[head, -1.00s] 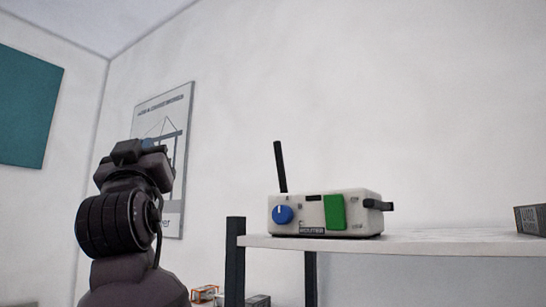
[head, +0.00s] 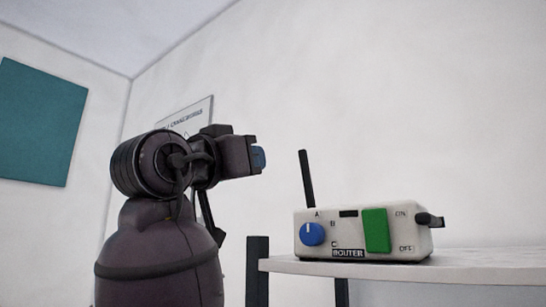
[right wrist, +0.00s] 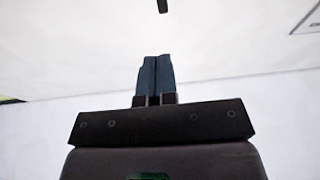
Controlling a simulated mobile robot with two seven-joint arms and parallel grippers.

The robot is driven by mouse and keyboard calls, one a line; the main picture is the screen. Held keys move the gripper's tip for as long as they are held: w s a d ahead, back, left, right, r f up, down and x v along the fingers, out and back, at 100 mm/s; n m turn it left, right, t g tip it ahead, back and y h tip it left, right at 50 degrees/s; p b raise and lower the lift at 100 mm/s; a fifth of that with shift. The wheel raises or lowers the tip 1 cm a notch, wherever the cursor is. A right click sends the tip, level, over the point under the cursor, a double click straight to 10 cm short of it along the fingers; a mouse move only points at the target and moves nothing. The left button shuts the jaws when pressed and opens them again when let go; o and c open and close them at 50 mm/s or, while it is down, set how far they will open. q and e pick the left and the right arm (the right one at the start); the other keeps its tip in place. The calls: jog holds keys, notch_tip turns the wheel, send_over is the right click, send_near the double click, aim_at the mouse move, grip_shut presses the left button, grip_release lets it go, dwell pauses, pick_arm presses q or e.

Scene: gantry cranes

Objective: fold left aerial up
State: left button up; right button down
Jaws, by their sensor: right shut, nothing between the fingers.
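The white router (head: 345,245) sits on a white shelf, with a blue dial (head: 312,234) and a green switch (head: 376,230) on its front. Its left aerial (head: 306,178) is a thin black stick standing nearly upright, leaning slightly left. A short black right aerial (head: 430,219) sticks out from the router's right end. My right gripper (head: 259,158) is shut and empty. In the head view it appears left of the left aerial's upper part, with a visible gap. Its blue fingers (right wrist: 155,76) are together in the right wrist view. My left gripper is not in view.
The shelf (head: 480,264) has a dark post (head: 257,270) at its left end. A framed poster (head: 185,115) and a teal panel (head: 40,122) hang on the walls. A dark tip (right wrist: 162,6) shows at the right wrist view's top edge; I cannot tell what it is.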

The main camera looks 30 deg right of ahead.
aim_at(303, 157)
jog(key=p+x, duration=0.3)
jog(key=x, duration=0.9)
jog(key=shift+w+d, duration=0.2)
jog(key=shift+w+d+r+p, duration=0.15)
jog(key=shift+d+p, duration=0.25)
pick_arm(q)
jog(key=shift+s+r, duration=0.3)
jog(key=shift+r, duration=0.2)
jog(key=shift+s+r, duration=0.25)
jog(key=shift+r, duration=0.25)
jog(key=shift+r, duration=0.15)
pick_arm(e)
jog(key=shift+d, duration=0.2)
